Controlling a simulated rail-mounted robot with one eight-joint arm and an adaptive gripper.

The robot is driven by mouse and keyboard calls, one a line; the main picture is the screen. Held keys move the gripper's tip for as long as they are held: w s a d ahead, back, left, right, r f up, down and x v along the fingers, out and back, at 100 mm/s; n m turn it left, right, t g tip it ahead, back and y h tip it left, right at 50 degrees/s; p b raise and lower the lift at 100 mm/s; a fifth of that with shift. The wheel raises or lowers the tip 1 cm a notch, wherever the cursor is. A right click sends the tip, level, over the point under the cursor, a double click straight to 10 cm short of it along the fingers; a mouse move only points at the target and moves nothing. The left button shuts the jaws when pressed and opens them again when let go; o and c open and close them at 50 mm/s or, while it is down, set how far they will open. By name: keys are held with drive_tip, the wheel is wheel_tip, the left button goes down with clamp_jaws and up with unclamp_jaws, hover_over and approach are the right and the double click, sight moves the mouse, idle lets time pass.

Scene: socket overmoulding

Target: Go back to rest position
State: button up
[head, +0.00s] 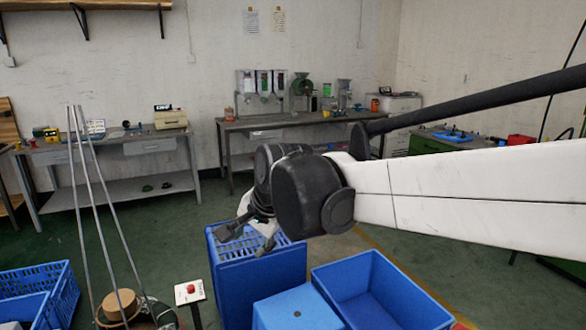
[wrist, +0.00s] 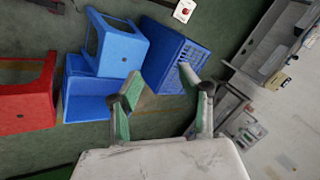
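My gripper (head: 247,238) hangs at the end of my white arm in the middle of the head view, above a tall blue crate (head: 246,275). Its two fingers are spread apart with nothing between them. In the wrist view the fingers of my gripper (wrist: 159,78) also stand apart and empty, with green inner faces. The blue crate (wrist: 166,58) shows beyond the fingertips there. I cannot tell the exact height of the fingers above it.
A blue stool (head: 292,310) and an open blue bin (head: 399,304) stand right of the crate. A red-button box (head: 189,292) stands left. Workbenches (head: 238,125) line the back wall. A red stool (wrist: 28,97) shows in the wrist view. Green floor lies open behind.

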drive_tip(key=s+d+f+n+h, duration=0.1)
drive_tip(key=s+d+f, duration=0.2)
drive_tip(key=s+d, duration=0.3)
drive_tip(key=s+d+f+n+t+h+b, duration=0.1)
drive_tip(key=s+d+f+n, duration=0.1)
drive_tip(key=s+d, duration=0.5)
drive_tip(key=s+d+f+n+t+h, duration=0.1)
drive_tip(key=s+d, duration=0.5)
drive_tip(key=d, duration=1)
wheel_tip(320, 180, down, 3)
drive_tip(key=shift+s+d+r+n+h+b, duration=0.15)
drive_tip(key=shift+s+d+n+h+b, duration=0.15)
drive_tip(key=shift+n+h, duration=0.35)
